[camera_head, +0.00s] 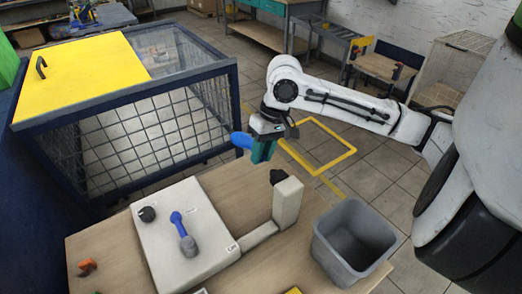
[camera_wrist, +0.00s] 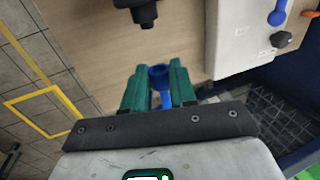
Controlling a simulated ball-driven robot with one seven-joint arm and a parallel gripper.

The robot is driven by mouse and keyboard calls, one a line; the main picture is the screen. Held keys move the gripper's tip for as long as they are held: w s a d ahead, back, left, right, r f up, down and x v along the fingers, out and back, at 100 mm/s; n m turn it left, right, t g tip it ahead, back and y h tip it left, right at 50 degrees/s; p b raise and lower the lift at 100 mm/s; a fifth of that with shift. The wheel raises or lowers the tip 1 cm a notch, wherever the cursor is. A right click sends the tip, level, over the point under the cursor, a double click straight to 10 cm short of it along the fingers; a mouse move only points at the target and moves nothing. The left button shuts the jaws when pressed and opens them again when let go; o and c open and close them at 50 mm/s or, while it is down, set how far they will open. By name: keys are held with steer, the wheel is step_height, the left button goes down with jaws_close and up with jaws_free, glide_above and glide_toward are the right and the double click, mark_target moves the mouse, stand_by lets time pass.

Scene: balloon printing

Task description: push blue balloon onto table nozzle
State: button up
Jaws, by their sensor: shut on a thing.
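My gripper (camera_head: 262,150) has green fingers and is in the air beyond the table's far edge. It is shut on the blue balloon (camera_head: 242,141), which sticks out to the left of the fingers. In the wrist view the balloon (camera_wrist: 159,73) sits between the two green fingers (camera_wrist: 160,92), with its round opening showing. The table nozzle (camera_head: 278,176) is a black tip on a white upright post (camera_head: 287,202) on the table. It also shows in the wrist view (camera_wrist: 145,14) at the top, apart from the balloon.
A white panel (camera_head: 165,245) on the wooden table (camera_head: 105,240) carries a blue-handled lever (camera_head: 180,225) and a black knob (camera_head: 147,214). A grey bin (camera_head: 350,230) stands right of the post. A mesh cage with a yellow lid (camera_head: 80,70) stands left behind the table.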

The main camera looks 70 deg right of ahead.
steer(key=shift+s+a+f, duration=0.1)
steer(key=shift+s+f, duration=0.05)
steer(key=shift+f, duration=0.3)
steer(key=shift+s+a+r, duration=0.1)
steer(key=shift+s+a, duration=0.35)
steer(key=shift+s, duration=0.2)
steer(key=shift+s+a+r, duration=0.1)
steer(key=shift+s+a, duration=0.35)
steer(key=shift+s, duration=0.15)
steer(key=shift+s+a+p, duration=0.4)
steer(key=shift+s+a, duration=0.05)
steer(key=shift+s, duration=0.15)
stand_by(0.7)
steer(key=o, duration=0.9)
